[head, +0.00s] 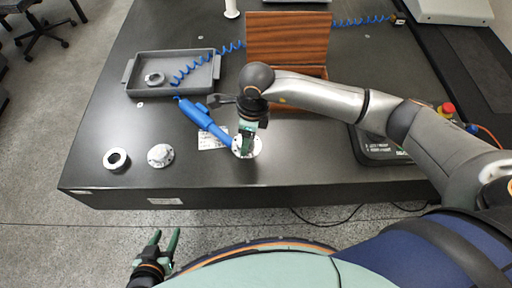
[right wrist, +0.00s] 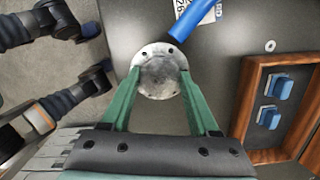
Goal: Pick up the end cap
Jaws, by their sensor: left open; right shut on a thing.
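The end cap (head: 254,148) is a round, light grey metal disc with small holes near its rim. It is at the front part of the dark table. In the right wrist view the end cap (right wrist: 159,75) sits between the two green fingers of my right gripper (right wrist: 160,82), which is shut on its sides. In the head view my right gripper (head: 247,142) points down over it and hides part of it. I cannot tell whether the cap touches the table. My left gripper (head: 165,240) is open and empty, in front of the table's front edge.
A flanged part (head: 160,156) and a ring (head: 116,159) stand left on the table (head: 200,178). A blue tool (head: 205,122) lies close to the cap, with a label under it. A grey tray (head: 198,86) and a wooden box (head: 287,40) are further back.

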